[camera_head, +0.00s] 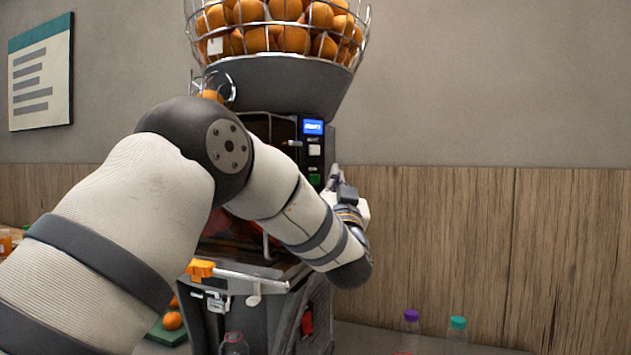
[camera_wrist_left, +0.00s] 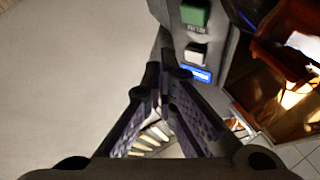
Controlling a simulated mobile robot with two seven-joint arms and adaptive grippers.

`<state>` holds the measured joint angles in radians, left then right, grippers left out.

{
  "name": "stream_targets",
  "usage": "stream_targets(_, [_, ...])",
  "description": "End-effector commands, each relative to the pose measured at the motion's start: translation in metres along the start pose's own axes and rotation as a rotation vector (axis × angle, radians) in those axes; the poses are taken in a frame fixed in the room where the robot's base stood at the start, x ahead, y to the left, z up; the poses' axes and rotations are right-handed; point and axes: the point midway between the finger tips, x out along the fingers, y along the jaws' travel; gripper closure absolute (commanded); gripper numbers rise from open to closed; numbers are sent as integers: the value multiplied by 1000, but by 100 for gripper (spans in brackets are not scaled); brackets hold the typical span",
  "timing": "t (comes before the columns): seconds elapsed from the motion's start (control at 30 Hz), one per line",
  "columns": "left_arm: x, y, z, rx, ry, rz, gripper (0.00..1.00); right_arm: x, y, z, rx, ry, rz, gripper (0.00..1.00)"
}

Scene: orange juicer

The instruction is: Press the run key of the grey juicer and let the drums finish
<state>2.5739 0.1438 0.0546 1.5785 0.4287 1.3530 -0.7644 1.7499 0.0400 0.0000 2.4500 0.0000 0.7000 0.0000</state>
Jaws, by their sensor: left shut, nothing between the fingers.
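The grey juicer (camera_head: 268,82) stands in the middle of the head view, partly hidden by my left arm. Its control strip has a lit blue display (camera_head: 313,127), a white key (camera_head: 314,150) and a green key (camera_head: 314,180). The wrist view shows the green key (camera_wrist_left: 195,13), with a label too blurred to read, plus the white key (camera_wrist_left: 196,53) and the display (camera_wrist_left: 197,75). My left gripper (camera_head: 335,173) is shut and empty just right of the green key. Its fingertips (camera_wrist_left: 168,70) show near the panel; contact cannot be told. My right gripper is out of view.
A wire basket of oranges (camera_head: 283,38) tops the juicer. An orange-handled tap lever (camera_head: 201,269) sticks out at its front. Bottles with purple (camera_head: 411,315) and teal (camera_head: 457,322) caps stand at the lower right. The wall right of the panel is bare.

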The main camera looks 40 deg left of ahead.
Motion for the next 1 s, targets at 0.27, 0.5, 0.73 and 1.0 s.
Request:
stream_targets(0.27, [19,-14,16,1,-1,1,100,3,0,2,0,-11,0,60])
stream_targets(0.5, [22,-16,16,0,0,1,100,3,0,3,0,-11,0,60])
stream_targets(0.73, [22,-16,16,0,0,0,100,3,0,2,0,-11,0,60])
stream_targets(1.0, [22,-16,16,0,0,0,100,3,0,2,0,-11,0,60])
